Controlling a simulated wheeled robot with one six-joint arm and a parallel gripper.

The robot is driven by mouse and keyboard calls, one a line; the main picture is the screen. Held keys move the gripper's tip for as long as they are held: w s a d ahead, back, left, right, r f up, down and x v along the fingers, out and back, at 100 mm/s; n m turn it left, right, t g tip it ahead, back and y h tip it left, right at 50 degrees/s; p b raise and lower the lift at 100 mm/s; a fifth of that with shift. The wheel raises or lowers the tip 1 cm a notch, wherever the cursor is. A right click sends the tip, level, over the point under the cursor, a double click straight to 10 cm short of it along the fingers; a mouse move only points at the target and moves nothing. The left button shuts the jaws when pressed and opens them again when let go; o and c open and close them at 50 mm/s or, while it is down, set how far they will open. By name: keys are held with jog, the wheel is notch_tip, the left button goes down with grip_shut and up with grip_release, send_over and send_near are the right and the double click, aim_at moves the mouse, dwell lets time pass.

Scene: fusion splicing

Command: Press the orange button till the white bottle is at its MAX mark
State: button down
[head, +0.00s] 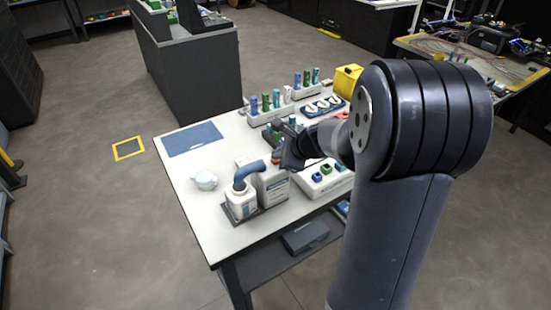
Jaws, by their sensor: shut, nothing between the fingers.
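The white bottle (241,203) stands upright near the front edge of the white table (190,192), with a label on its front. The MAX mark and the liquid level are too small to tell. My gripper (289,158) is shut and empty, dark, above and just behind the box's top. I cannot tell whether it touches the box.
A small white round container (205,180) stands left of the bottle. A blue mat (192,139) lies at the table's far left. Racks of coloured vials (266,104) and a yellow box (346,81) stand at the back. A tray with coloured caps (322,178) is right of the box.

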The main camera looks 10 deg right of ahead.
jog(key=shift+r+p, duration=0.4)
jog(key=shift+r, duration=0.25)
jog(key=shift+r, duration=0.1)
jog(key=shift+r+p, duration=2.2)
jog(key=shift+r, duration=0.2)
